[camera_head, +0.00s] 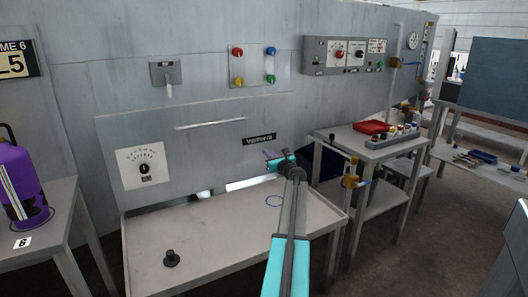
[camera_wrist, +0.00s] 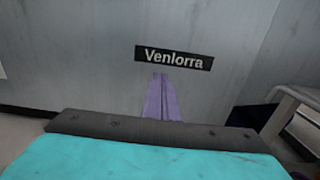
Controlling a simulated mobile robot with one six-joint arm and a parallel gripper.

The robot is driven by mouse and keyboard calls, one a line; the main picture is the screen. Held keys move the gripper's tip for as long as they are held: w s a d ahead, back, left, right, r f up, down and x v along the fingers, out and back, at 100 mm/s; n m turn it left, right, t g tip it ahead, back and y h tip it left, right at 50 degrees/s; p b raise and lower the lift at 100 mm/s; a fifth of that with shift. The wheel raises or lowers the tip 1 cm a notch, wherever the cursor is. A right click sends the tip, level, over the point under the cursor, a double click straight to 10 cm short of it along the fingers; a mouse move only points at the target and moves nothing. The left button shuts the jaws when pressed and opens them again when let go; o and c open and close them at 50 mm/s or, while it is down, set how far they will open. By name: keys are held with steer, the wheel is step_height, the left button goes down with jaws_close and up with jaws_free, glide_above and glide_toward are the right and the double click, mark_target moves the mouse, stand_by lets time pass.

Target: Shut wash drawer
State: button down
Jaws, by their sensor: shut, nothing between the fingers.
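The likely wash drawer front is the grey panel (camera_head: 205,150) in the head view, with a dial and a long pale bar handle (camera_head: 210,125). I cannot tell for sure that it is the drawer, or whether it stands out from the wall. A black "Venlorra" label (camera_wrist: 174,58) is at its right; it also shows in the head view (camera_head: 259,139). My gripper (camera_head: 270,153) has purple fingers, shut and empty, pointing at the grey face just below the label. The fingertips also show in the wrist view (camera_wrist: 160,77). I cannot tell if they touch the face.
A side table (camera_head: 365,148) at right holds a red tray (camera_head: 374,127). A purple canister (camera_head: 20,182) stands at left. Floor is open at right.

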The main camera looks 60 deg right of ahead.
steer(key=shift+v, duration=1.1)
